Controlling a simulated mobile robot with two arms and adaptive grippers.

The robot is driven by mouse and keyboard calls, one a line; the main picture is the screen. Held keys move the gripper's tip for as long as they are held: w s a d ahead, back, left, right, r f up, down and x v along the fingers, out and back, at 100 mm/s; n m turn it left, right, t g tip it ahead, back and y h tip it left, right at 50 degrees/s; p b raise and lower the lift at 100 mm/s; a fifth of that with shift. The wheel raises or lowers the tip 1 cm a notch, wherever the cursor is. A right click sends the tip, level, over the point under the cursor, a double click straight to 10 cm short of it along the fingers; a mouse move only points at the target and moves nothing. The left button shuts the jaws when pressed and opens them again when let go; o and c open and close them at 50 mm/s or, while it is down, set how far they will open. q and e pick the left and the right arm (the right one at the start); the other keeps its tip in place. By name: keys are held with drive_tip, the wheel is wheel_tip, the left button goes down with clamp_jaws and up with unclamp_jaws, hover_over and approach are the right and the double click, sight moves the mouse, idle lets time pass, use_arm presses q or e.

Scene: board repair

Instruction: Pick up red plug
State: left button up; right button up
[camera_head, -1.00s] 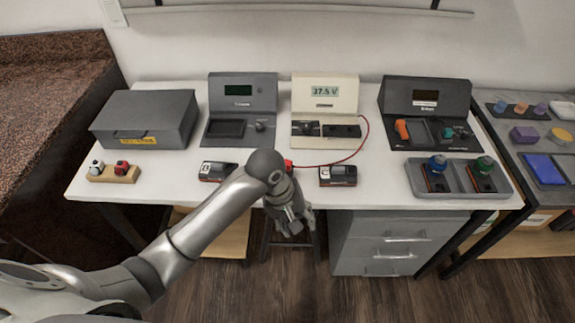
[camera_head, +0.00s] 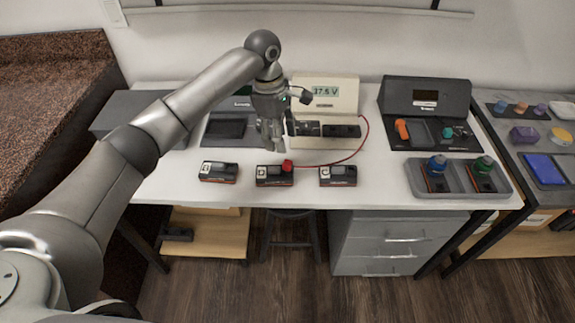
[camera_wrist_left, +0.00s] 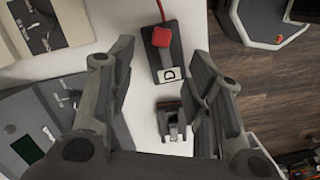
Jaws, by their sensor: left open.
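The red plug (camera_head: 288,166) sits at the right end of the middle black module (camera_head: 268,179) on the white table, with a red cable running from it. In the left wrist view the red plug (camera_wrist_left: 161,37) lies on a black module marked D, beyond and between the open fingers. My left gripper (camera_head: 273,141) is open and empty, pointing down above the table, behind and slightly left of the plug, and apart from it. My right gripper is not in view.
Similar modules stand left (camera_head: 219,171) and right (camera_head: 338,176) of the middle one. The cream meter (camera_head: 325,92), reading about 37.5 V, stands behind, with the red cable (camera_head: 350,154) looping right. A grey tray (camera_head: 413,183) with bottle-like parts and a dark station (camera_head: 428,95) are farther right.

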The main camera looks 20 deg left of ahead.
sight(288, 162)
use_arm(q)
drive_tip(key=f, duration=0.3)
drive_tip(key=shift+d, duration=0.25)
drive_tip(key=shift+s+d+f, duration=0.1)
drive_tip(key=shift+d+f, duration=0.1)
drive_tip(key=shift+f, duration=0.65)
drive_tip(key=shift+w+d+f, duration=0.1)
drive_tip(key=shift+d+f, duration=0.15)
drive_tip(key=shift+f, duration=0.65)
drive_tip(key=shift+s+d+f, duration=0.1)
drive_tip(key=shift+d+f, duration=0.1)
drive_tip(key=shift+f, duration=0.65)
clamp_jaws()
drive_tip(key=shift+r, duration=0.1)
drive_tip(key=shift+r, duration=0.5)
wheel_tip(288, 162, up, 2)
drive_tip(key=shift+s+r, duration=0.1)
drive_tip(key=shift+r, duration=0.05)
drive_tip(key=s+d+r, duration=0.4)
drive_tip(key=s+r, duration=0.5)
drive_tip(key=s, duration=0.4)
drive_tip(key=shift+s+r, duration=0.15)
drive_tip(key=shift+r, duration=0.15)
drive_tip(key=shift+p, duration=0.3)
